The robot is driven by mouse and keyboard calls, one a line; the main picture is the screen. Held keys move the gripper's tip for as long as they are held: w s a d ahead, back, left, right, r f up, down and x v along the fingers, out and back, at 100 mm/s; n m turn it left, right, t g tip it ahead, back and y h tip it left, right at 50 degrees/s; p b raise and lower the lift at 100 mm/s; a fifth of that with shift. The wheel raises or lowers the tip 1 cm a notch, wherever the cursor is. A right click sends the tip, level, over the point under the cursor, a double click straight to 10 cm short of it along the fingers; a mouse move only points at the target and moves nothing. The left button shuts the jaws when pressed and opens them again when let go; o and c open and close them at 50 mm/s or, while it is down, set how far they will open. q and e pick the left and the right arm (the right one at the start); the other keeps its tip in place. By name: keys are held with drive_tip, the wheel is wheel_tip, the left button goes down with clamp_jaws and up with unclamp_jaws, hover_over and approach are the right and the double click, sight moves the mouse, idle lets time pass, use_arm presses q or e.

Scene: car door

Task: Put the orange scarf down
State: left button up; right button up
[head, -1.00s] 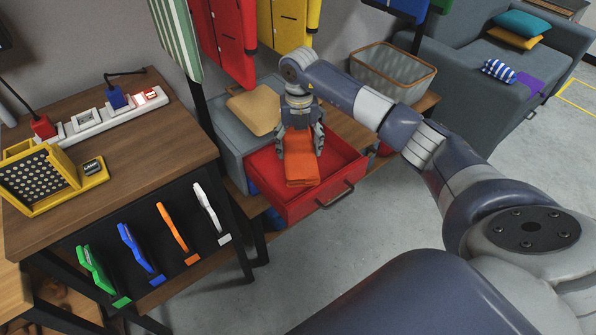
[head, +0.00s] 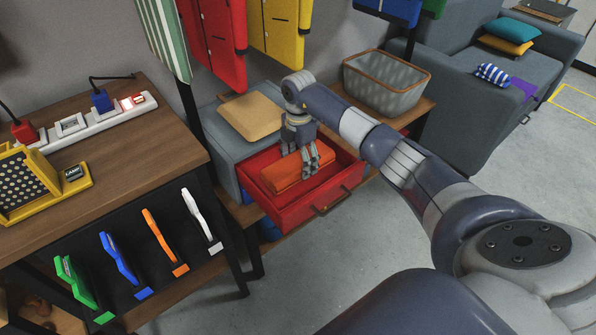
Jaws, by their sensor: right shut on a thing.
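The folded orange scarf (head: 288,180) is inside the open red drawer (head: 290,215), low and close to its floor. I cannot tell whether its underside touches the drawer floor. My right gripper (head: 312,168) reaches down into the drawer from above and is shut on the scarf near its right part. The fingers hide some of the scarf there. My left gripper is not in view.
The drawer's grey cabinet carries a tan folded item (head: 252,116). A grey basket (head: 385,88) stands on the bench to the right. Red (head: 215,40) and yellow (head: 282,30) hanging items are behind. A wooden desk (head: 120,155) is at left; clear floor lies in front.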

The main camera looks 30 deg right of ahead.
sight(299, 168)
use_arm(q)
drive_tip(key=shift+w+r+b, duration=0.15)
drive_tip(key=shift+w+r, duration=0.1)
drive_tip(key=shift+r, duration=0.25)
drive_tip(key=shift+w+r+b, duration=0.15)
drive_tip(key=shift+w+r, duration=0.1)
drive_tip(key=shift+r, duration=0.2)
use_arm(e)
drive_tip(key=shift+f, duration=1.95)
drive_tip(key=shift+f, duration=0.1)
drive_tip(key=o, duration=1.1)
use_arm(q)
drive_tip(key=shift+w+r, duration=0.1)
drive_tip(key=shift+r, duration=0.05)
use_arm(e)
drive_tip(key=shift+o, duration=0.2)
drive_tip(key=shift+r, duration=0.4)
wheel_tip(299, 168, up, 12)
drive_tip(key=shift+f+p, duration=0.25)
drive_tip(key=shift+p, duration=0.55)
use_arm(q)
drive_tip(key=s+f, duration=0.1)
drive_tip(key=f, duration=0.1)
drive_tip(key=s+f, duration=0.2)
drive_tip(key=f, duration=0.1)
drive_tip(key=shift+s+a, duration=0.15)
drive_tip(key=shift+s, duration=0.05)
